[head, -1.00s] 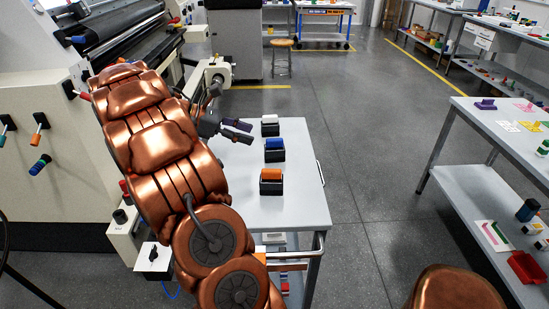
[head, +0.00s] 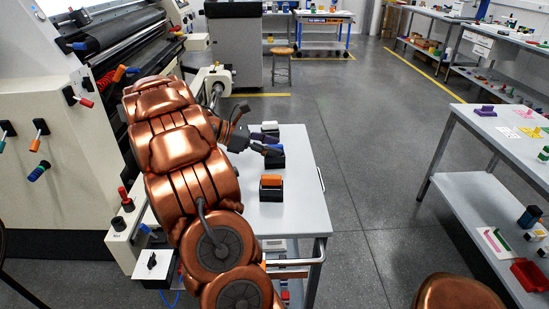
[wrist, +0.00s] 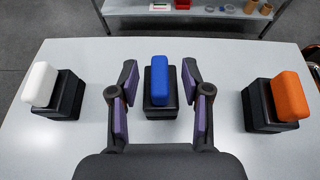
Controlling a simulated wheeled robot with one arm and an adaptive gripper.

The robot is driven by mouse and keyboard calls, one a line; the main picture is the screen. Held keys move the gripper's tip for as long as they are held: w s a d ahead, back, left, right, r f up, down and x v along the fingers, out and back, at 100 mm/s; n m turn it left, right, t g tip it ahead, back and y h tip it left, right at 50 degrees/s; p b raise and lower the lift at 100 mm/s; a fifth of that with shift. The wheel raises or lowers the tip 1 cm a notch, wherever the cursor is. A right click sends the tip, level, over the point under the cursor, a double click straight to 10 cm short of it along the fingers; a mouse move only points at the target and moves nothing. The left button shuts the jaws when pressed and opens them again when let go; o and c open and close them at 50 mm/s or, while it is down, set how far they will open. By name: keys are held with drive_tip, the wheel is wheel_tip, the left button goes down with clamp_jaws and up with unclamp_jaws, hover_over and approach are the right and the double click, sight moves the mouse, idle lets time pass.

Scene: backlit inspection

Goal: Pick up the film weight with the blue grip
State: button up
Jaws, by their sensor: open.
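The film weight with the blue grip (wrist: 160,76) has a black block base and stands upright on the white table. In the wrist view it is centred between the two purple-padded fingers of my gripper (wrist: 159,82), with a gap on each side. My gripper is open and empty. In the head view my gripper (head: 272,144) partly covers the blue-grip weight (head: 276,162); mostly its black base shows there.
A weight with a white grip (wrist: 41,84) stands to the left and one with an orange grip (wrist: 291,96) to the right on the table (head: 299,205). A large machine (head: 50,150) stands left of the table. The table's right side is clear.

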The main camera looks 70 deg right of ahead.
drive_tip(key=shift+s+d+f, duration=0.2)
drive_tip(key=shift+s+d, duration=0.05)
drive_tip(key=shift+s, duration=0.2)
drive_tip(key=shift+c, duration=0.2)
clamp_jaws()
